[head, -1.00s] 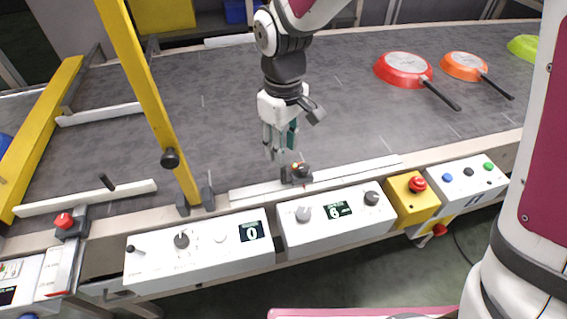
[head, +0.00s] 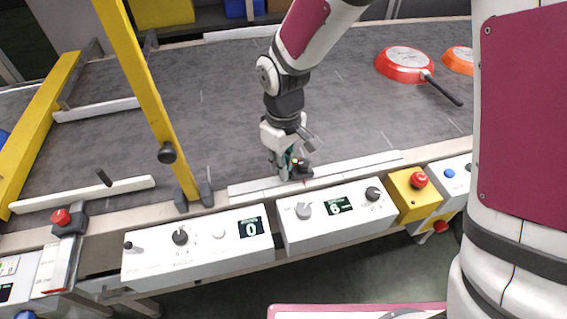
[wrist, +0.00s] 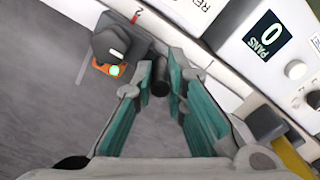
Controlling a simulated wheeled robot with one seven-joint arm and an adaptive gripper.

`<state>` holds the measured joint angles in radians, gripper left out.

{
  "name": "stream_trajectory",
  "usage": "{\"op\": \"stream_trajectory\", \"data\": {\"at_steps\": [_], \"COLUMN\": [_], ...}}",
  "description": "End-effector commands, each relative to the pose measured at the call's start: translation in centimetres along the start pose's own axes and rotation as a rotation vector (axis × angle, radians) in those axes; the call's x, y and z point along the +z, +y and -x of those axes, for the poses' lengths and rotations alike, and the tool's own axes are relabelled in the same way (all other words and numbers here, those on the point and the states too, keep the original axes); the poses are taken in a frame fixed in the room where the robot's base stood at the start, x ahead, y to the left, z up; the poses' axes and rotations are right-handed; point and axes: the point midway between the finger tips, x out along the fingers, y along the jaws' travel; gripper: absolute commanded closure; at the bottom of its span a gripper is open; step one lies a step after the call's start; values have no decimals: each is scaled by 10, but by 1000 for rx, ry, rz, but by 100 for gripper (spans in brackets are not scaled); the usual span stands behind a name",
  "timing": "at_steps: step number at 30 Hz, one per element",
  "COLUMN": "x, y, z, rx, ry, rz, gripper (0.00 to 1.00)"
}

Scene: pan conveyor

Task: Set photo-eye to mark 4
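The photo-eye (head: 302,170) is a small dark block on the white rail (head: 365,167) along the belt's near edge. In the wrist view the photo-eye (wrist: 112,46) has a black knob and an orange face with a lit green lamp. A red pointer and a printed "2" show beside it. My gripper (head: 284,171) is down at the photo-eye's left side in the head view. In the wrist view its teal-padded fingers (wrist: 162,72) are apart, with a short black post (wrist: 160,82) between their tips. I cannot tell whether they touch it.
Control boxes stand along the front: one display (head: 251,227) reads 0, another (head: 339,205) reads 6. A yellow box with a red button (head: 418,180) is to their right. A yellow bar (head: 150,100) crosses left of my gripper. A red pan (head: 403,65) and an orange pan (head: 458,60) lie on the belt.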

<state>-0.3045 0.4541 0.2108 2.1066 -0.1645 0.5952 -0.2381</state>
Motion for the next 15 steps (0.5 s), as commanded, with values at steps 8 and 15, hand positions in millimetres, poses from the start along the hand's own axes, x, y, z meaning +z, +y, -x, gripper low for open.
{"op": "stream_trajectory", "data": {"at_steps": [8,15], "x": [0,15], "y": [0,21], "z": [0,1], "rx": [-1,-1], "ry": [-1,-2], "rz": [-1,-6], "gripper": [100,100]}}
